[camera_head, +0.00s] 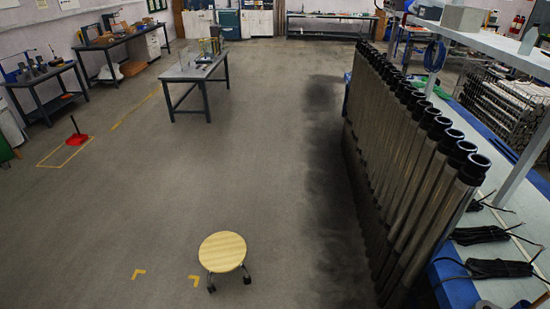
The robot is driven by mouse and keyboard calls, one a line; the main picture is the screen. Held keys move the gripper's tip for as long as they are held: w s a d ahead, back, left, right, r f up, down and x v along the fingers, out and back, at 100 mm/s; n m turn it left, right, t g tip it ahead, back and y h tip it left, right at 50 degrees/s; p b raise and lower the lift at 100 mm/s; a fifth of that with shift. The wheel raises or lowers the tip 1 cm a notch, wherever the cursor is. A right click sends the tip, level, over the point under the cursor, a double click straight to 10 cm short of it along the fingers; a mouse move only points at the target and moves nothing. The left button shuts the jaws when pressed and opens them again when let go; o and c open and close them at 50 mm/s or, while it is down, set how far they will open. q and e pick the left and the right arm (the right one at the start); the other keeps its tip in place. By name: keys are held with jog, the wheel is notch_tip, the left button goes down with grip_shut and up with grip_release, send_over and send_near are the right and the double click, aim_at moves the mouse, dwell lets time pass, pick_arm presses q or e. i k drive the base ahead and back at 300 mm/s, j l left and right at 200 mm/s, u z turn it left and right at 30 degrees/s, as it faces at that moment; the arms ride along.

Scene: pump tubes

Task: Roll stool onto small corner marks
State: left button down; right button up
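A stool (222,252) with a round light wooden seat and dark casters stands upright on the grey floor at the bottom middle of the head view. Two small yellow corner marks are on the floor to its left: one farther left (138,273) and one close to the stool's left casters (195,280). The stool stands to the right of and slightly beyond the marks, not between them. Any other corner marks are not visible. Neither of my grippers shows in this view.
A long row of upright metal tubes (400,150) stands along the right, beside a blue and grey bench. A grey work table (192,72) stands farther back. A red object (76,139) sits in a yellow floor outline at left. The floor around the stool is clear.

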aim_at(222, 252)
jog(key=i+l, duration=0.1)
jog(key=i, duration=2.1)
jog(key=i+l+u, duration=0.15)
jog(key=i+u, duration=0.3)
jog(key=i+l+u, duration=0.4)
jog(key=i, duration=0.25)
jog(key=i+l+u, duration=0.45)
